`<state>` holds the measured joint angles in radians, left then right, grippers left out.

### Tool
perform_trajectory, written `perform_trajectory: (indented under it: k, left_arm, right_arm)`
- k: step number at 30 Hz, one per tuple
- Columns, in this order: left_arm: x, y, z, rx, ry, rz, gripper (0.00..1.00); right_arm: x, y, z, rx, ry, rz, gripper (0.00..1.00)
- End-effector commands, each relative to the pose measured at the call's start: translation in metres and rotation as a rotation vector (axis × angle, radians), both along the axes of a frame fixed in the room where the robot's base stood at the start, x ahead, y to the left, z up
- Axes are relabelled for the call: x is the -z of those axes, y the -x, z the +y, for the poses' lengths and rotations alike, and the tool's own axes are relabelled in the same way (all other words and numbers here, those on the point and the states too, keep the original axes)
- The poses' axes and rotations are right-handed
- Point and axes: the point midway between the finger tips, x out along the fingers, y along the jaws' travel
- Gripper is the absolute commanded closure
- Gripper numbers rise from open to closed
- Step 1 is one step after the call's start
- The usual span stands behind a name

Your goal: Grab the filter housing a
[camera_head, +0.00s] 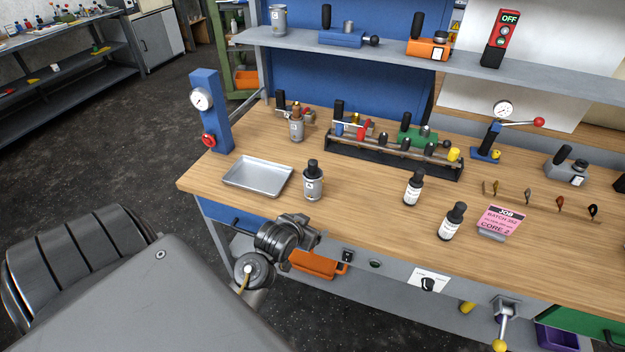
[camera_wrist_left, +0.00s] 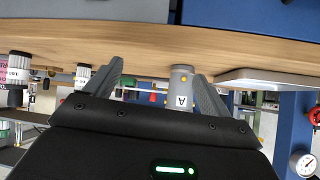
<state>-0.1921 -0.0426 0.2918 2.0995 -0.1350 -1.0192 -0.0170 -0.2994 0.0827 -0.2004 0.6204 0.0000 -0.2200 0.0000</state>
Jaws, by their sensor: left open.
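Filter housing a (camera_head: 313,188) is a grey metal cylinder with a dark top and a small white label, upright near the bench's front edge. In the left wrist view the housing (camera_wrist_left: 180,88) shows the letter A, between the spread fingers and nearer the right one. My left gripper (camera_head: 298,232) is just in front of the bench edge, below and slightly left of the housing in the picture. In the wrist view the left gripper (camera_wrist_left: 157,72) is open with nothing held. The gripper body hides the housing's upper end there. My right gripper is not in view.
A metal tray (camera_head: 258,177) lies left of the housing. A blue post with a gauge (camera_head: 212,115) stands behind the tray. Another cylinder (camera_head: 296,130) and a dark rack (camera_head: 390,160) stand behind. Two dark bottles (camera_head: 413,188) (camera_head: 452,222) stand to the right, with bare wood between.

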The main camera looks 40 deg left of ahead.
Motion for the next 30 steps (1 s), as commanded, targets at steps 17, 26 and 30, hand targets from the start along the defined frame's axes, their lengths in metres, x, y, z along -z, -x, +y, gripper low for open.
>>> perform_trajectory:
  k: [17, 26, 30]
  left_arm:
    - [-0.074, -0.064, 0.071, -0.165, -0.002, -0.309, 0.18]
    - [-0.058, -0.101, 0.083, -0.163, -0.002, -0.309, 0.18]
    - [-0.055, -0.105, 0.084, -0.164, -0.002, -0.308, 0.18]
  right_arm:
    - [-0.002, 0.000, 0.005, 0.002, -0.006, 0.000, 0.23]
    - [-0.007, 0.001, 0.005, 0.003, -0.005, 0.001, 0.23]
    - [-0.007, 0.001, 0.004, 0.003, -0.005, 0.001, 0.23]
